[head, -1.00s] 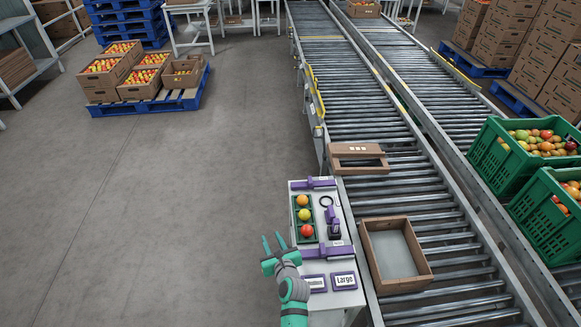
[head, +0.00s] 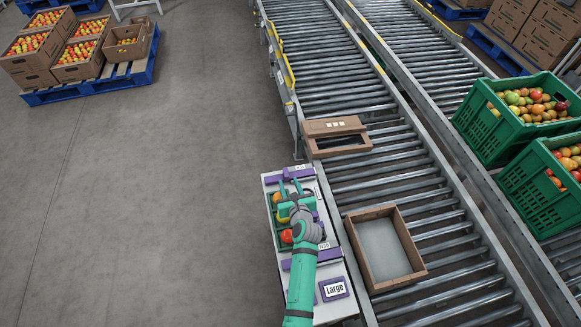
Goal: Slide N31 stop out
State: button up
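A small pale bench (head: 343,306) beside the conveyor carries purple bars with small white labels. One purple bar (head: 312,173) lies across the bench's far end, and another purple bar (head: 287,265) lies across its middle. Between the bars is a green tray holding coloured tomatoes; a red tomato (head: 287,236) shows beside my arm. My gripper (head: 291,184) is above the far part of the tray, close to the far bar. Its fingers are apart, with nothing seen between them. My arm hides much of the tray.
A purple "Large" sign (head: 334,289) lies at the bench's near end. The roller conveyor to the right carries an open empty carton (head: 352,228) and a smaller brown box (head: 335,127). Green crates (head: 484,128) of tomatoes stand farther right.

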aim_at(286, 173)
jog(key=x, duration=0.7)
jog(key=shift+w+d+f, duration=0.1)
jog(key=shift+d+f, duration=0.05)
jog(key=shift+d, duration=0.2)
jog(key=shift+x, duration=0.95)
jog(key=shift+a, duration=0.1)
grip_shut()
